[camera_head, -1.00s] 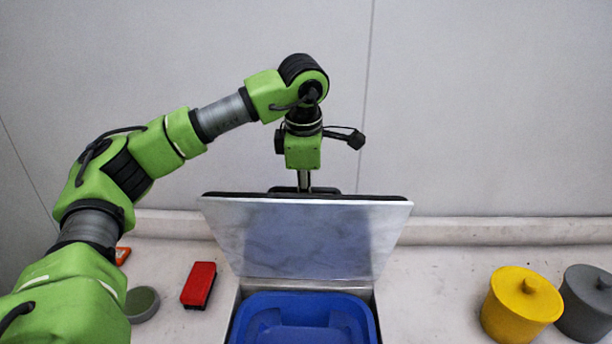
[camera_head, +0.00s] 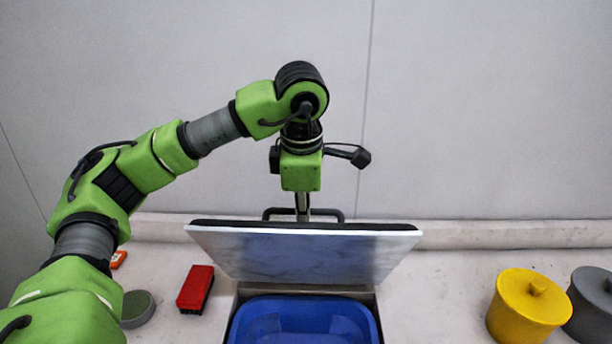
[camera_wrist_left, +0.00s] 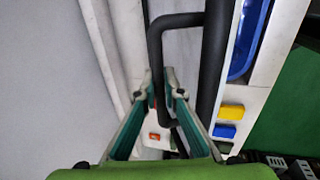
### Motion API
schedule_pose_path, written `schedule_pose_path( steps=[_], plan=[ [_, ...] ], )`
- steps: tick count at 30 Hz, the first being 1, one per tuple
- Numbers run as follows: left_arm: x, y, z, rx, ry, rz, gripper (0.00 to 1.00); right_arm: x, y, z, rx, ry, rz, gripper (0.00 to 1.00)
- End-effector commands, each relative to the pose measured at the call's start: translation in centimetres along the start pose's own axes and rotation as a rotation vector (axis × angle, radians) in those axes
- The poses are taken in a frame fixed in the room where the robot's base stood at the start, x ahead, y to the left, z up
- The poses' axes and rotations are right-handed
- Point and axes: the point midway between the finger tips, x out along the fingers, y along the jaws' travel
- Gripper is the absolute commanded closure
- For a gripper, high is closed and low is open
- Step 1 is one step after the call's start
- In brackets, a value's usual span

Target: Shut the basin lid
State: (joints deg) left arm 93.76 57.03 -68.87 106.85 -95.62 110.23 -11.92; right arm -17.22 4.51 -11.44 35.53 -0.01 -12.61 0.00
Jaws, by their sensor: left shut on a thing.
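The basin lid (camera_head: 305,255) is a pale, marbled panel with a dark edge, tilted up at the back of the blue basin (camera_head: 235,325). The open basin shows below it. A black bar handle (camera_head: 334,213) stands on the lid's far side; it also shows in the left wrist view (camera_wrist_left: 185,20). My left gripper (camera_wrist_left: 161,85) is shut on this handle, its teal-lined fingers on either side of the bar. In the head view the lid hides the fingertips. My right gripper is in neither view.
A red block (camera_head: 195,289) and a grey-green round dish (camera_head: 138,308) lie left of the basin. A yellow lidded pot (camera_head: 525,308) and a grey pot (camera_head: 592,305) stand to the right. A wall runs behind. The counter right of the basin is clear up to the pots.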

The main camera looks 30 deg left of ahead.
Motion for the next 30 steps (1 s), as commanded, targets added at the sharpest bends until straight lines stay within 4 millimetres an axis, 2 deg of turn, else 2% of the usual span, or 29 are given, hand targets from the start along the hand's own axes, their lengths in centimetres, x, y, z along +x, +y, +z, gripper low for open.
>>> schedule_pose_path(
  steps=[9,21,30],
  plan=[
    [0.0,-0.2,0.0,-0.001,-0.001,0.001,1.00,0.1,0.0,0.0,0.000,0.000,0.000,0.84],
    [0.8,-4.0,0.0,0.001,-0.001,0.000,1.00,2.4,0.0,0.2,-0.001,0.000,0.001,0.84],
    [0.6,-4.3,0.0,-0.002,-0.001,0.001,1.00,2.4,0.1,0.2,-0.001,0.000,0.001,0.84]
  ],
)
